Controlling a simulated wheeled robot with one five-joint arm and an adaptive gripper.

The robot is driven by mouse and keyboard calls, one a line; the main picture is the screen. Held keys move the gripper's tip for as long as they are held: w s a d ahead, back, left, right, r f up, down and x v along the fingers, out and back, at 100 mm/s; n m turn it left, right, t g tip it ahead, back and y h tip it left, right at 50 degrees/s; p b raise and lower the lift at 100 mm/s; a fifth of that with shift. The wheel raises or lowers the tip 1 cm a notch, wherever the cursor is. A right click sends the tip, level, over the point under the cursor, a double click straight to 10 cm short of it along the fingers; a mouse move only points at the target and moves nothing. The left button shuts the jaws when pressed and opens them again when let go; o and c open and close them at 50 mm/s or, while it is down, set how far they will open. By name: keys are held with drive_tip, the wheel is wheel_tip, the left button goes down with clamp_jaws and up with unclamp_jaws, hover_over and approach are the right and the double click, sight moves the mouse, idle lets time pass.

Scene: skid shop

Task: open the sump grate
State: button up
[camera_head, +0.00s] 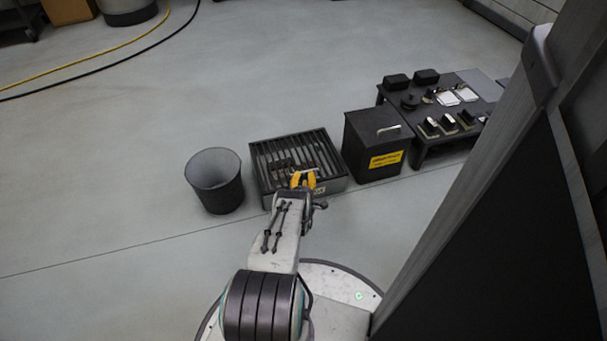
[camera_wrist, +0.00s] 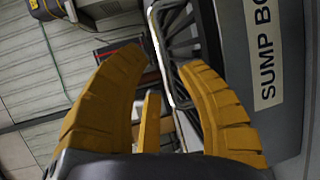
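The sump box (camera_head: 331,185) stands on the floor as a dark open-framed box with a slatted grate (camera_head: 285,146) lying flat across its top. In the wrist view its grey side carries a label reading "SUMP BO" (camera_wrist: 265,50), cut off at the edge. A pale bar handle (camera_wrist: 158,45) runs along the grate's near edge. My gripper (camera_head: 303,177) is at that near edge. In the wrist view its yellow fingers (camera_wrist: 163,62) are spread apart, with the handle in line between the tips. I cannot tell whether either finger touches it.
A dark round bin (camera_head: 214,181) stands left of the sump box. A black lidded box (camera_head: 375,145) with a yellow label stands close on the right. A low dark table (camera_head: 425,142) with small parts is further right. The floor behind is clear, with hoses at the upper left.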

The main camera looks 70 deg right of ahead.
sight(305, 172)
drive_tip(key=shift+b+x, duration=1.5)
drive_tip(key=shift+x, duration=0.8)
drive_tip(key=shift+c, duration=0.3)
clamp_jaws()
